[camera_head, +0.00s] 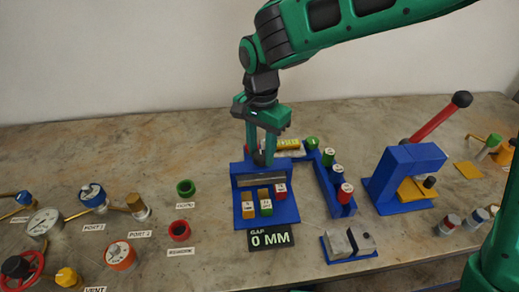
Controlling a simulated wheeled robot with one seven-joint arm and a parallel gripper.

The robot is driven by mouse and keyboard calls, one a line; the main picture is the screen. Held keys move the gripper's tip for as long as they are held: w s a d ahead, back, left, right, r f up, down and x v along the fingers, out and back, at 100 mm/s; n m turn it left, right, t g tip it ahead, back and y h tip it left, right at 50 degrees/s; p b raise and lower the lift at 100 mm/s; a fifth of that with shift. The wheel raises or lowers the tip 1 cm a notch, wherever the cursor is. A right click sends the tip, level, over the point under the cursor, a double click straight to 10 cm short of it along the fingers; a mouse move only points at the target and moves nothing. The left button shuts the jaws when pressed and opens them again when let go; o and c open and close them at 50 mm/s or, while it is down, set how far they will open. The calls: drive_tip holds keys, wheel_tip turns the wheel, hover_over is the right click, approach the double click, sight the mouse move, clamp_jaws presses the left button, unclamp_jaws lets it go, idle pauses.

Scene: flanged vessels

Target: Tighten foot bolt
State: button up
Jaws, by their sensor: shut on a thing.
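My gripper (262,158), with green fingers pointing down, is at the back of the blue fixture (240,218). It is shut on a small dark part (260,157) that is mostly hidden between the fingers. I cannot tell for certain that this part is the foot bolt. The fixture has a grey bar across it and several coloured blocks in front. A black display (270,238) at its front edge reads "GAP 0 MM".
A blue rack (343,209) with coloured capped pieces stands right of the fixture. A blue press (406,172) with a red lever is further right. A grey vise-like block (349,243) lies in front. Gauges and ports (92,196) fill the left.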

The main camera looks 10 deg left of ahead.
sight(261, 154)
drive_tip(key=shift+s, duration=0.1)
drive_tip(key=o, duration=1)
drive_tip(key=shift+o, duration=0.2)
drive_tip(key=shift+r, duration=0.6)
wheel_tip(261, 154, up, 10)
drive_tip(key=shift+f, duration=0.2)
